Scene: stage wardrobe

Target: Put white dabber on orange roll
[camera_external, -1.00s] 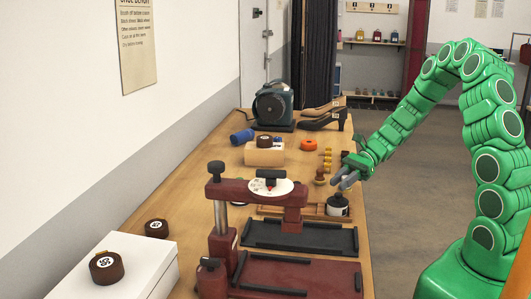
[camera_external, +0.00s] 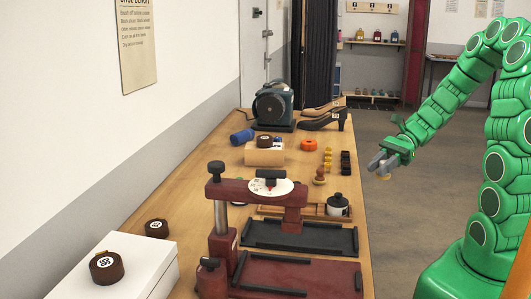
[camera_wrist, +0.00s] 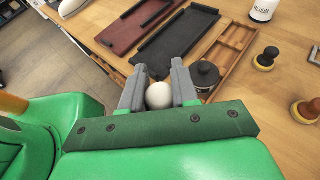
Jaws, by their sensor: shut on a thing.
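The white dabber (camera_wrist: 159,95) shows as a smooth, pale rounded top between my gripper's fingers in the wrist view. My gripper (camera_external: 379,166) is shut on it and holds it past the right edge of the bench, over the floor. A small tan part of the dabber (camera_external: 383,177) shows below the fingers in the external view. The fingers also show in the wrist view (camera_wrist: 158,88). The orange roll (camera_external: 308,145) lies on the bench farther back, left of my gripper and apart from it. I cannot make out the orange roll in the wrist view.
A dark red press (camera_external: 222,235) fills the front.

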